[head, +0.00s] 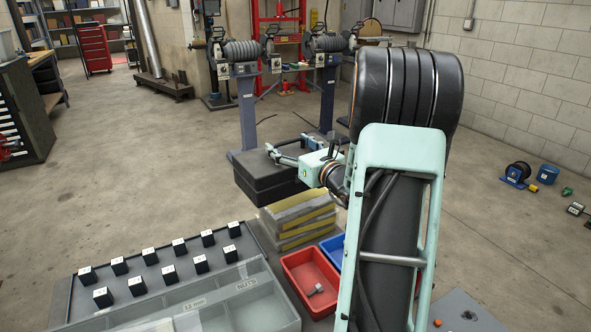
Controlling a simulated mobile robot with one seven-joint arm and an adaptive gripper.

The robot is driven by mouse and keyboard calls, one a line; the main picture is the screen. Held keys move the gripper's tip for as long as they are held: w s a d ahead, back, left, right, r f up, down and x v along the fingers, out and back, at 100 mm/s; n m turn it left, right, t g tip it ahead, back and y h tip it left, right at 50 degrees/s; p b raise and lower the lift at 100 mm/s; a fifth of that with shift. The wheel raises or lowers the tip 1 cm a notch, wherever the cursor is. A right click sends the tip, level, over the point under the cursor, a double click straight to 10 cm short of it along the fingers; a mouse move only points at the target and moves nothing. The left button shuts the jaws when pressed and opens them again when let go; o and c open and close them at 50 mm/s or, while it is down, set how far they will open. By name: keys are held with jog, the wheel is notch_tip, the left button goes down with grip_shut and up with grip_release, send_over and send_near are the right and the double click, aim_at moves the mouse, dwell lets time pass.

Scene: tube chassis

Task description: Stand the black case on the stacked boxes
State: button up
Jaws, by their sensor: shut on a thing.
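The black case (268,184) is left of the picture's middle, with its flat top and a seam around its side showing. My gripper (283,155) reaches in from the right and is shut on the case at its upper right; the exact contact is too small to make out. The stacked boxes (300,219), grey with yellow sides, stand just in front and to the right of the case in the picture. The case overlaps their upper left edge in view. I cannot tell whether the case touches them or hangs above or behind them.
A red bin (311,281) and a blue bin (334,249) stand close to the stack. A grey divided tray (243,297) and a dark board (69,285) with several small labelled black blocks lie left. Bench grinders on pedestals (248,108) stand behind.

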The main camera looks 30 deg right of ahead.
aim_at(295, 153)
jog(key=w+d+f, duration=0.1)
jog(key=w+d+f+b, duration=0.1)
jog(key=f, duration=0.1)
jog(key=w+d+f, duration=0.2)
jog(key=shift+d+f, duration=0.1)
jog(key=shift+f, duration=0.05)
jog(key=shift+w+d+f+b, duration=0.15)
jog(key=shift+f+b, duration=0.2)
jog(key=shift+f, duration=0.65)
jog(key=shift+d+f+b, duration=0.1)
jog(key=shift+f+b, duration=0.2)
jog(key=shift+f, duration=0.65)
jog(key=shift+f, duration=0.2)
jog(key=o, duration=2.1)
jog(key=shift+c, duration=0.2)
jog(key=shift+s+r, duration=0.1)
jog(key=shift+s, duration=0.15)
jog(key=s+p, duration=0.1)
jog(key=s, duration=1)
jog(key=shift+s+d, duration=0.15)
jog(key=shift+s, duration=0.15)
